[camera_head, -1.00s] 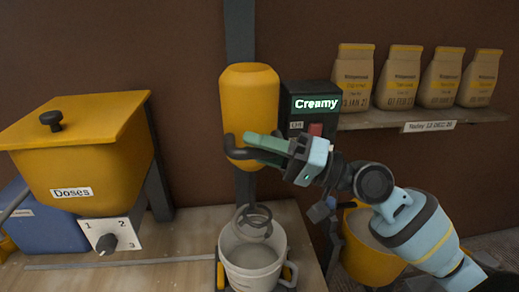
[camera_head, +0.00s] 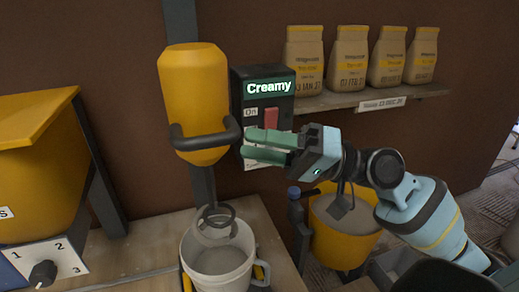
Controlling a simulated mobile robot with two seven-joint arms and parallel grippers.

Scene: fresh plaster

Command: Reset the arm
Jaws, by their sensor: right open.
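My right gripper (camera_head: 268,147) is open, with its two green fingers pointing left. It is in front of the lower part of the black control box (camera_head: 240,92), whose lit display reads "Creamy". A red switch (camera_head: 271,119) beside the "On" label is just above the fingers. The fingers look empty, and I cannot tell whether they touch the box. My right arm reaches in from the lower right. My left gripper does not show.
A yellow mixer (camera_head: 193,95) with a dark handle hangs over a white bucket (camera_head: 218,262). A yellow bucket (camera_head: 342,241) stands behind my right arm. A yellow doser (camera_head: 37,165) is at left. Several paper bags (camera_head: 348,60) stand on a shelf (camera_head: 340,102).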

